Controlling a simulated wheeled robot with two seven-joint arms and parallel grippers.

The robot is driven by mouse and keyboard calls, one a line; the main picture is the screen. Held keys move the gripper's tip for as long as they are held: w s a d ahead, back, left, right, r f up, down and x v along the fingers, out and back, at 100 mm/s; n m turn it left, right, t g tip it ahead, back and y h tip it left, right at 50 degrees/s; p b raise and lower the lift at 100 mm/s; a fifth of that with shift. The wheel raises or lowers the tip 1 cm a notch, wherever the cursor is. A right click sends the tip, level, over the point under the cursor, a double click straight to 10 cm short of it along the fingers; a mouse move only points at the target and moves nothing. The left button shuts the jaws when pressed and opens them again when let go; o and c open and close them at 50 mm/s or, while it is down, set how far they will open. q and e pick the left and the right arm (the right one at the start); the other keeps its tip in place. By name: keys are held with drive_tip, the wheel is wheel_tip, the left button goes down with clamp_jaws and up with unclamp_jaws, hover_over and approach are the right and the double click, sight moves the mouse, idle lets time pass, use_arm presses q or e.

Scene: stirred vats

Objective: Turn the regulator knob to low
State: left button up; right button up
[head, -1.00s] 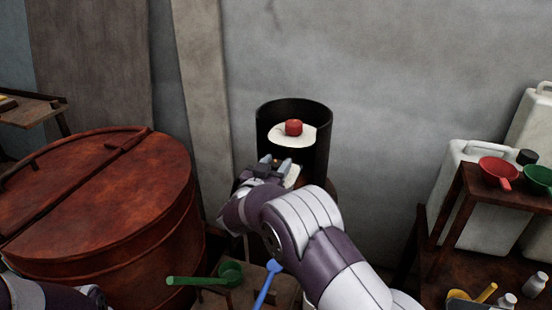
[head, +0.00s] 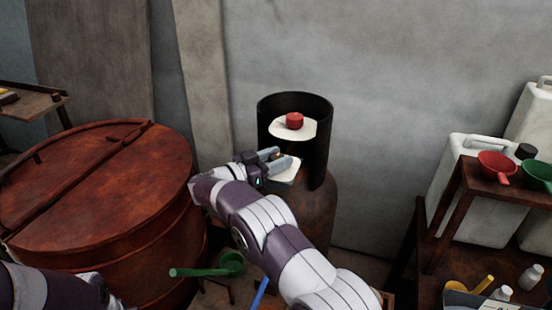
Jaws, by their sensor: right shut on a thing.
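A gas cylinder (head: 318,205) with a dark, open-fronted collar (head: 318,112) stands by the wall. Inside the collar, a red knob (head: 294,121) sits on a white plate (head: 305,132). My right gripper (head: 286,158) is below this red knob, at the collar's open front, apart from it. Its grey fingers are shut on a small part in front of a lower white plate (head: 288,175). I take this part as the regulator knob; the fingers mostly hide it. Of my left arm only links show at the lower left; its gripper is not in view.
A large rust-red vat (head: 100,190) with a lid stands at the left. A green ladle (head: 230,263) lies low in front. At the right, a rack (head: 448,200) holds red (head: 497,164) and green scoops beside white canisters (head: 462,150).

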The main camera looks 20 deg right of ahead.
idle(0.3)
drive_tip(key=o, duration=0.9)
drive_tip(key=shift+o, duration=0.2)
drive_tip(key=shift+d, duration=0.1)
drive_tip(key=b+v, duration=0.3)
drive_tip(key=v, duration=0.9)
drive_tip(key=shift+a, duration=0.35)
